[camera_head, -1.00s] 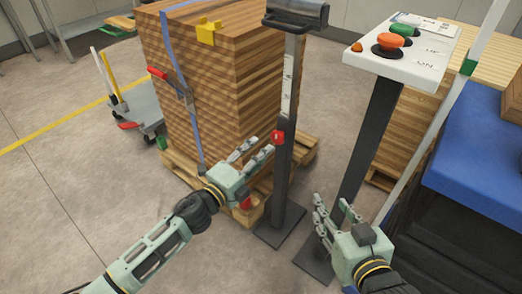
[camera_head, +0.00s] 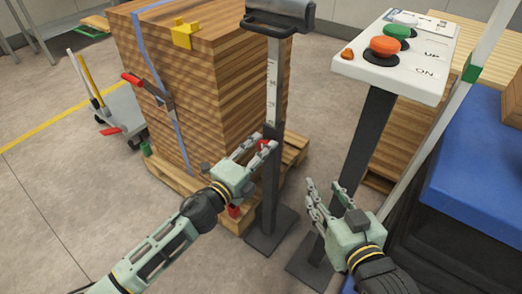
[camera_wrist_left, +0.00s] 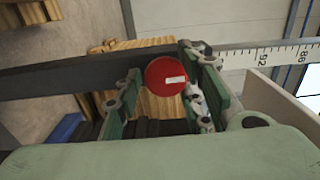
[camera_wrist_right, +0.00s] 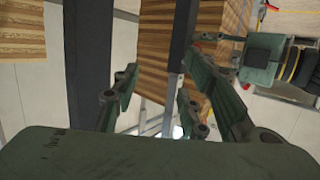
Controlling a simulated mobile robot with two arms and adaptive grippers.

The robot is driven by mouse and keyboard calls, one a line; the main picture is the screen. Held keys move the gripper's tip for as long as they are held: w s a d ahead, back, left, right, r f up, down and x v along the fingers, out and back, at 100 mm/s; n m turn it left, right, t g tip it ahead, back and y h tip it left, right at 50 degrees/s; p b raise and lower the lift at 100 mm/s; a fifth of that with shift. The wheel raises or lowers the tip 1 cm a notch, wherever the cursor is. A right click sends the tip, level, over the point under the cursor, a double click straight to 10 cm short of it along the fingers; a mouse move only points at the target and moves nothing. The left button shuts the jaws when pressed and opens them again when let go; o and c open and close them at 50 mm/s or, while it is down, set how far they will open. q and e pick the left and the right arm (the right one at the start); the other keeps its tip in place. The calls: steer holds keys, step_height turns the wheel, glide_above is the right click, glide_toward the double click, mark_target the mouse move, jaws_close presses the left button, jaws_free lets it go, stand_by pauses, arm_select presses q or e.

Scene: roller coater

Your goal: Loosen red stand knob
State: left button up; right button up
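The red stand knob (camera_head: 263,143) is on the dark upright stand (camera_head: 272,185) and is mostly hidden by my left fingers in the head view. In the left wrist view the knob (camera_wrist_left: 166,77) shows as a red disc with a white mark. It lies between the fingers of my left gripper (camera_wrist_left: 160,78), with a gap on its left and the right finger very close. I cannot tell whether that finger touches it. My right gripper (camera_head: 323,186) is open and empty, to the right of the stand.
A strapped wood stack (camera_head: 190,85) on a pallet stands behind and left of the stand. A control panel (camera_head: 390,75) on a dark post stands to the right, close to my right gripper. A blue-topped unit (camera_head: 480,175) is at the far right.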

arm_select(q)
steer(key=shift+f, duration=0.1)
steer(key=c, duration=0.7)
steer(key=shift+s, duration=0.1)
arm_select(e)
steer(key=shift+f, duration=0.1)
